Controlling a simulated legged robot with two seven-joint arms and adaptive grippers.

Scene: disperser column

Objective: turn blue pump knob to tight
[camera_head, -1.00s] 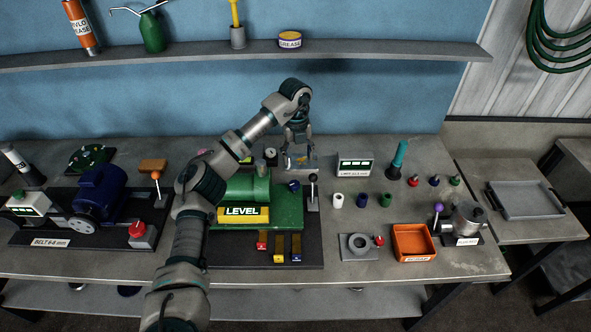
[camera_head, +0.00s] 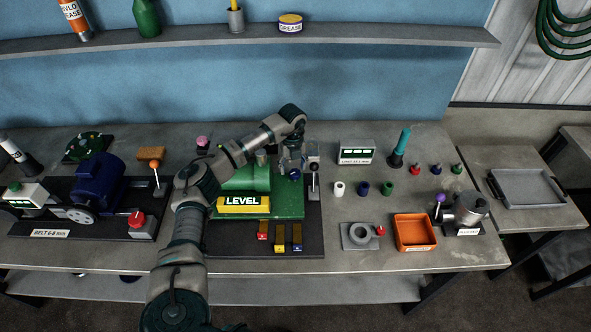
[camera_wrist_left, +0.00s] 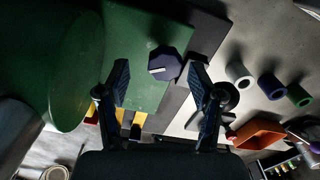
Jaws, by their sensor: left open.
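The blue knob (camera_head: 295,174) sits on the right part of the green pump base (camera_head: 287,205). In the left wrist view it is a dark blue faceted knob (camera_wrist_left: 165,63) with a white pointer line, on the green plate (camera_wrist_left: 135,45). My left gripper (camera_head: 291,166) is just above and behind the knob, pointing down. In the left wrist view the open fingers (camera_wrist_left: 158,72) stand on either side of the knob, with nothing held. I cannot tell how much height is left between fingertips and knob. My right gripper is not in view.
A black-knobbed lever (camera_head: 314,180) stands right of the knob, close to the gripper. The green pump cylinder (camera_head: 246,177) is on the left. White, blue and green sleeves (camera_head: 363,188) stand farther right. An orange bin (camera_head: 414,232) is at the front right.

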